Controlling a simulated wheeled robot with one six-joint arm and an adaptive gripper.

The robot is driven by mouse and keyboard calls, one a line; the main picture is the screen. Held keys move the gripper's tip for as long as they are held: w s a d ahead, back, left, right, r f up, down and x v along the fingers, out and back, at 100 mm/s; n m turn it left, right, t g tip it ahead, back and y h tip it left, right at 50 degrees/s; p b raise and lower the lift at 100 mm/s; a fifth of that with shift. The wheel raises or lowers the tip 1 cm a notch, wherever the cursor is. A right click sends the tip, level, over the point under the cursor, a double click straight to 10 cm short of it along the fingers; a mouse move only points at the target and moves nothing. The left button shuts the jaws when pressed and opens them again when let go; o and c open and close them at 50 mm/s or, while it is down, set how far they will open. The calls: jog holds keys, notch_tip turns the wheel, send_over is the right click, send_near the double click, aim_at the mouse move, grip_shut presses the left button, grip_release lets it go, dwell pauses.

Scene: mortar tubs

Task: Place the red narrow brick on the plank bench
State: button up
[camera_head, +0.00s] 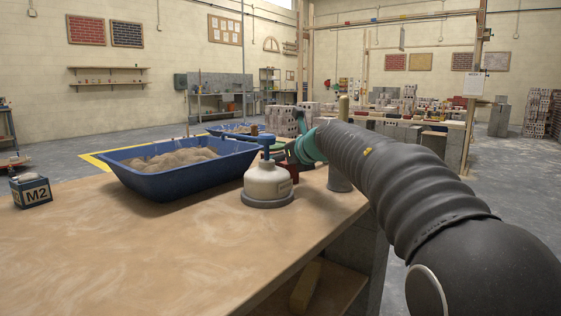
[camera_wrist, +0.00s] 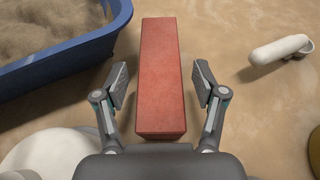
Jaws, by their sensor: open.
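The red narrow brick (camera_wrist: 161,65) lies lengthwise in the middle of the wrist view. My gripper (camera_wrist: 161,88) is open, with one finger on each side of the brick's near half. A small gap shows between each finger and the brick, so it is not gripped. In the head view, my gripper (camera_head: 290,152) is partly hidden behind the white bottle and my arm; only a small dark red patch shows by it. A tan wooden-topped bench (camera_head: 120,240) fills the foreground; I cannot tell whether it is the plank bench.
A blue tub of sand (camera_head: 148,178) stands left of the gripper. A white bottle (camera_head: 267,183) stands in front of it, and a grey post (camera_head: 341,160) to its right. A box marked M2 (camera_head: 32,192) is at far left. A white-handled item (camera_wrist: 280,50) lies right of the brick.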

jog(key=v, duration=1)
jog(key=shift+s+d, duration=0.1)
jog(key=shift+s, duration=0.05)
